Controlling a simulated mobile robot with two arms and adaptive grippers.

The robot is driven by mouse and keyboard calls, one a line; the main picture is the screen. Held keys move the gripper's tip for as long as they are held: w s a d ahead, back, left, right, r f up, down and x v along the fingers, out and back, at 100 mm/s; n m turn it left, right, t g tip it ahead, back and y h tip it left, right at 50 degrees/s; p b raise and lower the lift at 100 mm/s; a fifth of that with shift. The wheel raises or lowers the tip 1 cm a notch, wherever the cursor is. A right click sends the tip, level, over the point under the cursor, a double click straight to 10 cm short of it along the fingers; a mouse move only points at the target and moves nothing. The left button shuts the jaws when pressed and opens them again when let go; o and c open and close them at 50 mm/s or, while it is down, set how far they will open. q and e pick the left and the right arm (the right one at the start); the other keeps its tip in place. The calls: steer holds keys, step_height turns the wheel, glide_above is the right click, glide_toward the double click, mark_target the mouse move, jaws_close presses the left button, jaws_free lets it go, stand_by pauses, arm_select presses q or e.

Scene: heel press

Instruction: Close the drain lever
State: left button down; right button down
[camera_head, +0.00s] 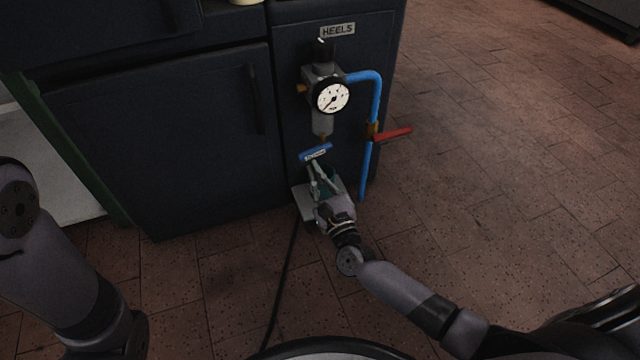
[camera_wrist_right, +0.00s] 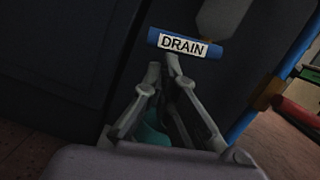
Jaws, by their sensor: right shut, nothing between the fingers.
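The drain lever (camera_head: 316,152) is a blue bar under the filter bowl of the air regulator. It lies crosswise, slightly tilted in the head view. In the right wrist view the lever (camera_wrist_right: 212,50) carries a white label reading DRAIN. My right gripper (camera_head: 314,166) is shut and empty, its fingertips just below the lever. In the right wrist view the right gripper (camera_wrist_right: 163,65) has its tips close under the label; whether they touch the bar I cannot tell. My left arm shows at the left, but its gripper is out of view.
A gauge (camera_head: 332,97) sits above on the dark cabinet (camera_head: 190,130) under a HEELS sign (camera_head: 337,30). A blue pipe (camera_head: 376,100) with a red valve handle (camera_head: 392,134) runs at the right. A black cable (camera_head: 285,275) lies on the tiled floor.

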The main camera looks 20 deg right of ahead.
steer(key=shift+r, duration=0.1)
steer(key=m, duration=0.1)
steer(key=r+m, duration=0.1)
steer(key=a+r+m, duration=0.1)
steer(key=shift+w+h+b, duration=0.25)
steer(key=shift+h+b, duration=0.05)
